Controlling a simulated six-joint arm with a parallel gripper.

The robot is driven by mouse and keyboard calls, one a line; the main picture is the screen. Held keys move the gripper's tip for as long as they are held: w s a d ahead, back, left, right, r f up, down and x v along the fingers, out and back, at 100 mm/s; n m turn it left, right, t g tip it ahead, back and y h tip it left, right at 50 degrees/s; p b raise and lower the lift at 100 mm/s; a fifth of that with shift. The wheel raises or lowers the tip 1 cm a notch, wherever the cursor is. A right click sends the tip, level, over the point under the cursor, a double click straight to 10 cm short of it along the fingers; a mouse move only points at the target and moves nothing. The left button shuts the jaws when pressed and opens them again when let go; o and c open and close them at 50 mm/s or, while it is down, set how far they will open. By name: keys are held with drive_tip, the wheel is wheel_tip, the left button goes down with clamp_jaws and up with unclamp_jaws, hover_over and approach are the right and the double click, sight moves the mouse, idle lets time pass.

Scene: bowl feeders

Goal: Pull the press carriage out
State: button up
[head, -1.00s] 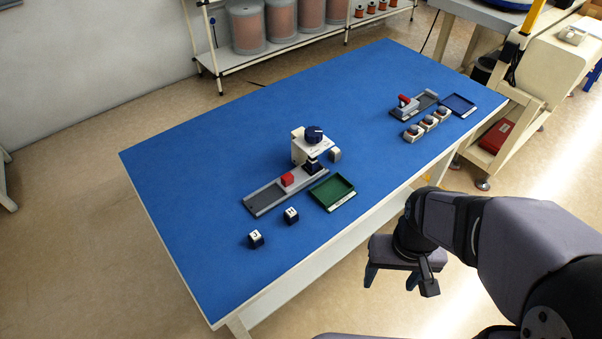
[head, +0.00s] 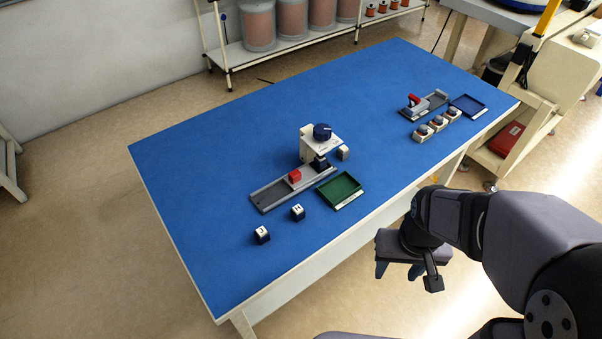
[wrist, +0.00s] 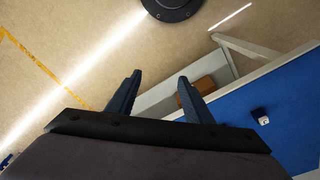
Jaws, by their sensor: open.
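The press (head: 311,147), white with a dark blue knob (head: 322,131), stands near the middle of the blue table. A grey rail (head: 270,197) runs from its base toward the lower left. The carriage with a red block-shaped handle (head: 294,175) sits on the rail, close to the press. My gripper (head: 397,272) hangs beyond the table's front edge, to the lower right of the press and well apart from it. In the wrist view the gripper (wrist: 158,90) has its two fingers spread with nothing between them.
A green tray (head: 357,197) lies right of the rail. Two dark cubes with white tops, one cube (head: 262,235) and another cube (head: 298,212), lie in front. A second fixture with a red handle (head: 415,100), several small blocks and a blue tray (head: 484,113) are at right.

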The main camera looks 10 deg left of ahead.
drive_tip(key=w+f+n+t+b, duration=0.2)
drive_tip(key=w+f+t, duration=0.15)
drive_tip(key=w, duration=0.85)
drive_tip(key=n+t+y+b, duration=0.4)
drive_tip(key=n+t+y, duration=0.1)
approach(296, 175)
drive_tip(key=w+d+f, duration=0.1)
drive_tip(key=d, duration=0.2)
drive_tip(key=d+f, duration=0.1)
drive_tip(key=d, duration=0.1)
drive_tip(key=w+d+f, duration=0.1)
drive_tip(key=d, duration=0.2)
drive_tip(key=shift+w+d+f, duration=0.3)
drive_tip(key=shift+w+f, duration=0.05)
drive_tip(key=shift+f, duration=0.05)
drive_tip(key=a+y, duration=0.1)
drive_tip(key=a, duration=0.1)
drive_tip(key=a+n+y, duration=0.1)
drive_tip(key=a+y, duration=0.1)
drive_tip(key=a, duration=0.1)
drive_tip(key=a+y+b, duration=0.1)
drive_tip(key=a, duration=0.1)
drive_tip(key=shift+w+a+n+y, duration=0.25)
drive_tip(key=shift+a+n+y, duration=0.05)
drive_tip(key=shift+a, duration=0.25)
drive_tip(key=shift+p+x, duration=0.45)
drive_tip(key=shift+x, duration=3.15)
drive_tip(key=shift+r, duration=0.1)
